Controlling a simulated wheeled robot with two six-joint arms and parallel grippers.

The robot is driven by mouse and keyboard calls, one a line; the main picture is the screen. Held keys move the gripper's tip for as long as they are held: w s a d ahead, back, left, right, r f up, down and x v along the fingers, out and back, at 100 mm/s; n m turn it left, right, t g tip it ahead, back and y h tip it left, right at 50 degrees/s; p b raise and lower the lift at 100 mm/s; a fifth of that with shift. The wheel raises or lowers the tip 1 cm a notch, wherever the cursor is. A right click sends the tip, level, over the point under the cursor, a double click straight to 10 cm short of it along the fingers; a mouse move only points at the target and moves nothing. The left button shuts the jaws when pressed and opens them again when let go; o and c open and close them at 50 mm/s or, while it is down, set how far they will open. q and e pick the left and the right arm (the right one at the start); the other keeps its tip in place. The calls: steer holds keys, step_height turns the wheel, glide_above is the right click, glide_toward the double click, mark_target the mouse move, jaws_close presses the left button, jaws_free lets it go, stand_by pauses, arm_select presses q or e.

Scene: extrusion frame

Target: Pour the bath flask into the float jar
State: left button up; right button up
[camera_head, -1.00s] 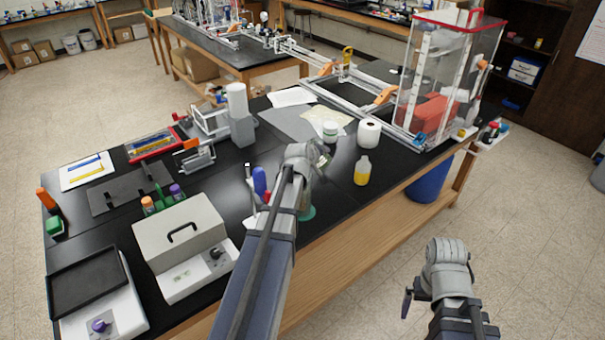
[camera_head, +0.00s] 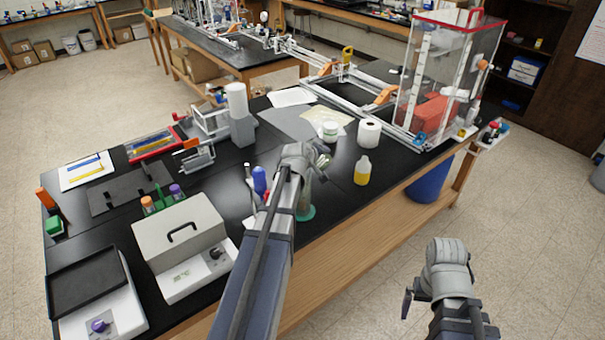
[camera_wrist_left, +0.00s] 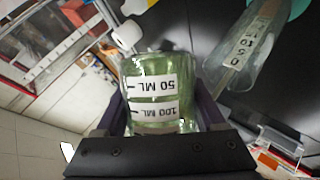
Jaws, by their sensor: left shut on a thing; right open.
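My left gripper (camera_wrist_left: 158,115) is shut on a clear glass vessel (camera_wrist_left: 155,68), seen in the left wrist view. It has greenish contents or tint and white labels reading 50 ML and 100 ML; I take it for the bath flask. A second clear glass vessel (camera_wrist_left: 243,45), with a dark-lettered label I cannot read surely, is to its right and apart from it; it may be the float jar. My right gripper (camera_head: 409,302) is open and empty, off the bench's front edge.
A blue-handled tool (camera_head: 259,180) and a grey lidded box (camera_head: 180,232) are to the left. A clear tank (camera_head: 450,75) stands at the right end.

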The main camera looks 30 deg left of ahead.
arm_select(q)
steer(key=shift+d+f+n+t+h+b, duration=0.1)
steer(key=shift+f+n+t+h+b, duration=0.05)
steer(key=shift+f+n+h+b, duration=0.4)
steer(key=shift+d+f+n+t+h+b, duration=0.1)
steer(key=shift+f+n+t+h+b, duration=0.1)
steer(key=shift+n+h+b, duration=0.4)
stand_by(4.3)
steer(key=shift+r+n+h, duration=0.25)
steer(key=shift+r+h, duration=0.2)
steer(key=shift+h, duration=0.3)
stand_by(1.1)
steer(key=shift+f+h+b, duration=0.2)
steer(key=shift+h+b, duration=0.1)
steer(key=shift+b, duration=0.1)
stand_by(0.3)
